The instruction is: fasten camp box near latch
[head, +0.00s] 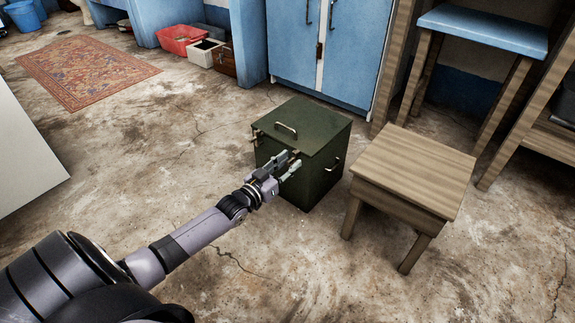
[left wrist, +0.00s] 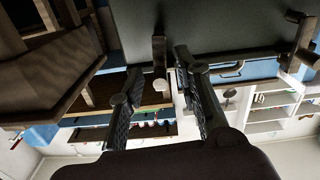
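The camp box (head: 322,152) is a dark green box on the floor with its lid down and a metal handle (head: 286,129) on top. A latch (head: 256,136) shows at its left front edge in the head view. My left gripper (head: 289,165) is at the box's front face, near its right front edge, and covers part of it. In the left wrist view, its fingers (left wrist: 160,75) are apart, with a latch-like metal piece (left wrist: 159,50) between and just beyond the tips. I cannot tell whether they touch it. Another latch-like piece (left wrist: 299,57) shows farther right. My right gripper is not in view.
A wooden stool (head: 414,172) stands close on the box's right. A blue cabinet (head: 325,50) is behind it, and a blue-topped table (head: 485,30) stands at the back right. A patterned rug (head: 85,70) lies far left.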

